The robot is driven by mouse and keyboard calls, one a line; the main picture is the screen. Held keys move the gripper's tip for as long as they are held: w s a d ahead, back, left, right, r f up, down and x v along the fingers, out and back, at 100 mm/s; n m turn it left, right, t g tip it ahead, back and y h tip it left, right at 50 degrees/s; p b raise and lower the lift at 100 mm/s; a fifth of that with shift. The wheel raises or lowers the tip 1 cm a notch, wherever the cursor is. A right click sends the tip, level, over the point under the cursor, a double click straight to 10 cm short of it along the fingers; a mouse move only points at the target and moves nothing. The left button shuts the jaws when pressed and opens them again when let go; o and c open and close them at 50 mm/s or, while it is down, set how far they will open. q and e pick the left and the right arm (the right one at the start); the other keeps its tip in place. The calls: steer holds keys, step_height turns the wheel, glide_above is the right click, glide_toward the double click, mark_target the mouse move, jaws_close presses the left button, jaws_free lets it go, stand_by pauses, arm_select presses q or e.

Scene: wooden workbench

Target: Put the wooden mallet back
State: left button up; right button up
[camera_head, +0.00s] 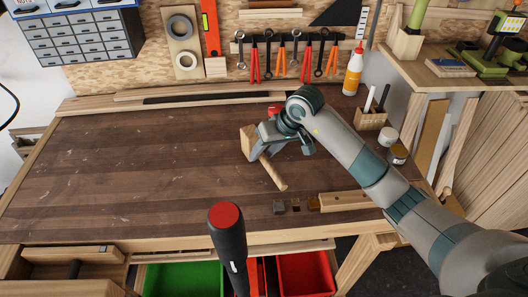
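The wooden mallet (274,175) lies on the dark bench top near the middle. Its blocky pale head (247,142) is at the upper left and its handle slants down to the right. My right gripper (281,153) is over the mallet beside the head. Its fingers look spread apart, one near the head and one to the right of the handle. The gripper hides part of the mallet where head and handle meet. I cannot tell whether the fingers touch it. My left gripper is not in view.
A tool rack (290,38) with pliers and wrenches hangs on the back wall. A glue bottle (353,72), a wooden pen holder (371,119) and small jars (397,154) stand at the right. A wooden block (345,201) lies at the front edge. The bench's left half is clear.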

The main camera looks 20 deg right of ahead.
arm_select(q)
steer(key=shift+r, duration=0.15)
arm_select(e)
steer(key=shift+r, duration=0.1)
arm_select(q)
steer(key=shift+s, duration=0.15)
arm_select(e)
steer(key=shift+d+r, duration=0.1)
